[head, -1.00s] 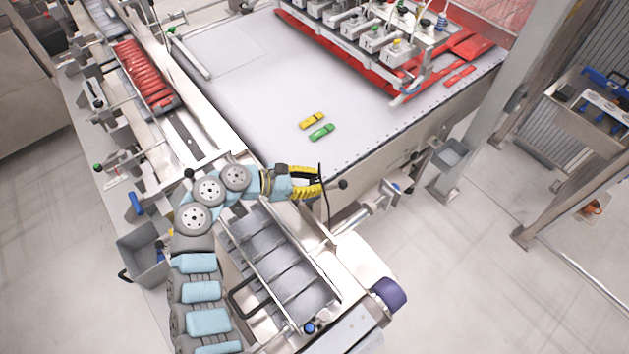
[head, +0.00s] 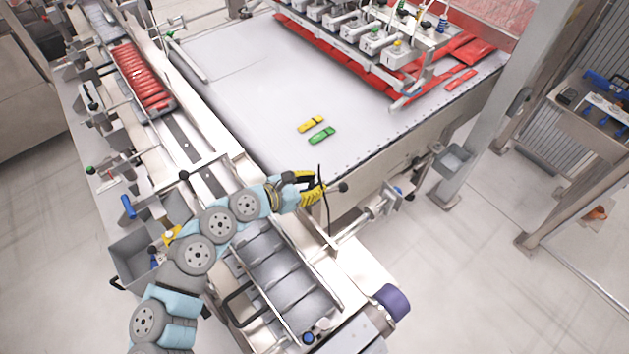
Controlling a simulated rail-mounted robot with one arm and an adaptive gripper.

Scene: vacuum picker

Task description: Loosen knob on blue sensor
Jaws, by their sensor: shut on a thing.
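My gripper (head: 322,191), with yellow fingers, is at the near edge of the white table, in the middle of the head view. It is shut on a dark round knob (head: 343,187), which sticks out to the right of the fingertips. A thin black rod rises at the fingertips and a dark cable (head: 328,222) hangs below them. The blue sensor cannot be made out clearly at the gripper; the fingers hide what lies between them.
A yellow piece (head: 311,123) and a green piece (head: 321,135) lie on the white table (head: 240,80). The suction-cup head (head: 372,35) stands over red packs at the back. A grey compartment tray (head: 275,262) is below my arm. A grey bin (head: 136,258) is at left.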

